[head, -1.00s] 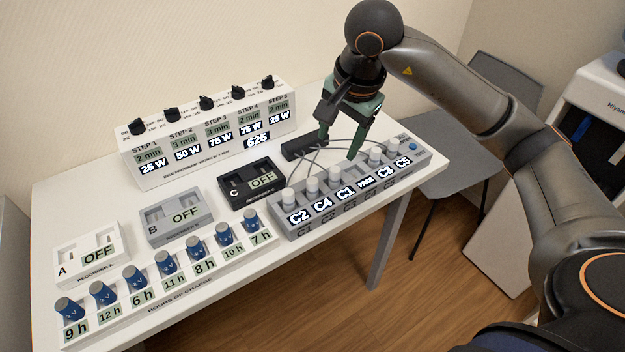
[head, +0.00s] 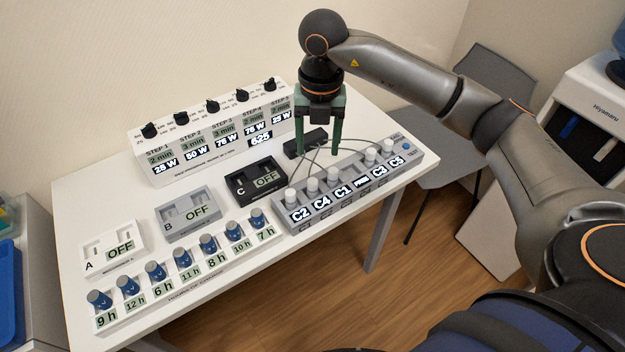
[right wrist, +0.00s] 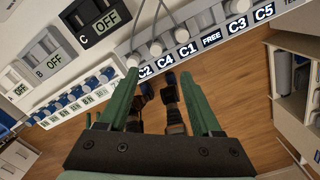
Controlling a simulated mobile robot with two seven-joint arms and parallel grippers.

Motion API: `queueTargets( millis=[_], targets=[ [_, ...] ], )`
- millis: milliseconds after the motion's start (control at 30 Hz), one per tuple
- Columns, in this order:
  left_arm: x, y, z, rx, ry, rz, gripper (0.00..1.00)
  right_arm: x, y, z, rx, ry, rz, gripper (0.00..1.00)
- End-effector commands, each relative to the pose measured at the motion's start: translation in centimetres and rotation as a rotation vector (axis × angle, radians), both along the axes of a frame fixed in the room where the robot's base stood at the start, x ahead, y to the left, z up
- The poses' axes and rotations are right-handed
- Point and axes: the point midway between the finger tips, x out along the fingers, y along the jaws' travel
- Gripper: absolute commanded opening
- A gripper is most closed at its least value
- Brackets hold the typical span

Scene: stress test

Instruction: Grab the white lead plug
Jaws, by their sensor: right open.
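Several pale, white-topped lead plugs stand upright in a grey panel (head: 352,193) on the white table: one each at C2 (head: 291,195), C4 (head: 312,185), C1 (head: 333,174), C3 (head: 371,153) and C5 (head: 388,145). They look alike; I cannot tell which is the white lead's. The slot marked FREE holds no plug. My right gripper (head: 319,152) has green fingers, open and empty, pointing down above the leads behind C4 and C1. In the right wrist view its fingertips (right wrist: 160,75) appear just below the C2, C4 and C1 plugs. My left gripper is not in view.
Thin grey leads arch from a black block (head: 303,143) to the plugs. A black recorder C (head: 255,182) stands left of the panel. A white step unit (head: 210,135) with black knobs stands behind. A row of blue knobs (head: 183,257) lines the front.

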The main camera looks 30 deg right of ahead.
Motion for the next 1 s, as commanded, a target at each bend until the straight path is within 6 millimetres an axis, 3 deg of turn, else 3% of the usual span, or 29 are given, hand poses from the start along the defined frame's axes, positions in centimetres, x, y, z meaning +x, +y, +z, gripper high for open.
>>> queueTargets(
  millis=[100, 300, 700, 1000],
  targets=[
    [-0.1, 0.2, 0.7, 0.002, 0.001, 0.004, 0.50, 0.1, 0.2, 0.3, 0.004, 0.020, -0.206, 0.66],
    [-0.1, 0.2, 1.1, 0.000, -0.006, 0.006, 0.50, 0.1, 0.4, 0.0, 0.003, 0.035, -0.380, 0.66],
    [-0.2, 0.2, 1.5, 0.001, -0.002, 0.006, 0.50, 0.2, 0.4, -6.2, 0.003, 0.037, -0.394, 0.66],
    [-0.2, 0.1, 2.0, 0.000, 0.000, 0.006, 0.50, 0.6, 0.5, -8.9, 0.002, 0.038, -0.394, 0.66]
  ],
)
